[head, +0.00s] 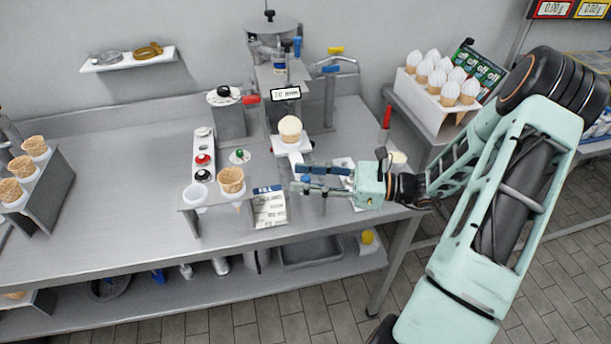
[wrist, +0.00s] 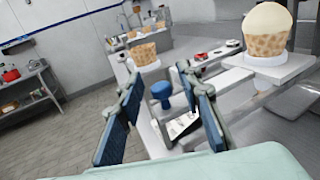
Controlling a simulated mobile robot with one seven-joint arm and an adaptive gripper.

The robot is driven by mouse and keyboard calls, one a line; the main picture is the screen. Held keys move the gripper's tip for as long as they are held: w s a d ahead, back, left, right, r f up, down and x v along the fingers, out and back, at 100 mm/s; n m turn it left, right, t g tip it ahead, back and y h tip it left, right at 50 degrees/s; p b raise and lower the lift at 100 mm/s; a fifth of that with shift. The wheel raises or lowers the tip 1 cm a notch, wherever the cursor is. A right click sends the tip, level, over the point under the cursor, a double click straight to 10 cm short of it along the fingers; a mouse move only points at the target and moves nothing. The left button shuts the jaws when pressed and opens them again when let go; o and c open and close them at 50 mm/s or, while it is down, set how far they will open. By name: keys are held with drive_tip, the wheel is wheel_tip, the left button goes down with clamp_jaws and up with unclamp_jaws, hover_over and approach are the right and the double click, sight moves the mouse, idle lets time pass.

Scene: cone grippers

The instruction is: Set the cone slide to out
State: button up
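The cone slide (head: 292,146) is a white platform below the dispensing machine, bearing a cone with pale ice cream (head: 290,128). In the wrist view this filled cone (wrist: 268,25) is large at the upper right, upright on a white round seat on the slide (wrist: 285,75). A blue knob (wrist: 161,91) shows between my fingers in the wrist view; whether they touch it I cannot tell. My gripper (head: 296,178) is open, its blue-padded fingers apart, just in front of the slide in the head view. It also shows in the wrist view (wrist: 160,84).
A metal stand (head: 190,196) with an empty cone (head: 231,180) is left of my gripper. A white card (head: 270,208) hangs at the counter edge. A rack of filled cones (head: 430,95) stands at the right. The counter's left middle (head: 120,170) is clear.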

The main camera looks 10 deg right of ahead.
clamp_jaws()
idle(0.3)
drive_tip(key=s+p, duration=0.1)
drive_tip(key=s, duration=0.9)
drive_tip(key=shift+s+p, duration=0.35)
drive_tip(key=shift+s, duration=0.05)
drive_tip(key=shift+f, duration=0.1)
unclamp_jaws()
drive_tip(key=shift+s, duration=0.1)
